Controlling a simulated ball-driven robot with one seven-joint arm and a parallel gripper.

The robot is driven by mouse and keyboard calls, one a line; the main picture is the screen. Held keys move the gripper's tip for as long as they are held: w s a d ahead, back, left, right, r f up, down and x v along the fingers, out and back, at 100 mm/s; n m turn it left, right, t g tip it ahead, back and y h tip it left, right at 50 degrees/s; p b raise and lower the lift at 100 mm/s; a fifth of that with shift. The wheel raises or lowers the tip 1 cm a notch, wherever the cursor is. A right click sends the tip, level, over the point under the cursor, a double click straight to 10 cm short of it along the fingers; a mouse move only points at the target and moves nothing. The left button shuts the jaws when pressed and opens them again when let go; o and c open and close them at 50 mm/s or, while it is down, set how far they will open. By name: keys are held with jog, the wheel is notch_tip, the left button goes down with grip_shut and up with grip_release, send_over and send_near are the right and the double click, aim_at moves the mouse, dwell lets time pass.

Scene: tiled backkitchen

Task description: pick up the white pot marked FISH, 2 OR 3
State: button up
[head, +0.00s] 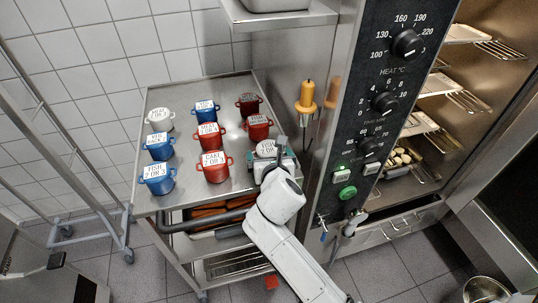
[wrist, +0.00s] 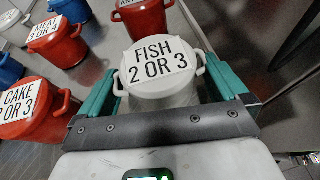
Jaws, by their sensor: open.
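The white pot marked FISH, 2 OR 3 (wrist: 158,62) sits between the two teal fingers of my gripper (wrist: 165,92) in the wrist view. Its lid label and both side handles show. The fingers are apart, one on each side of the pot; I cannot tell whether they touch it. In the head view the pot (head: 267,148) stands at the right edge of the steel cart top (head: 228,184), partly hidden by my gripper (head: 271,162).
Several red and blue lidded pots stand left of it, including a red CAKE pot (head: 214,167) and a blue FISH pot (head: 158,180). Another white pot (head: 159,119) is at the far left. The oven control panel (head: 375,110) rises close on the right.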

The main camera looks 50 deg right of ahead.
jog(key=shift+w+d+f, duration=0.25)
jog(key=shift+w+d, duration=0.15)
jog(key=shift+c, duration=0.5)
jog(key=c, duration=1.1)
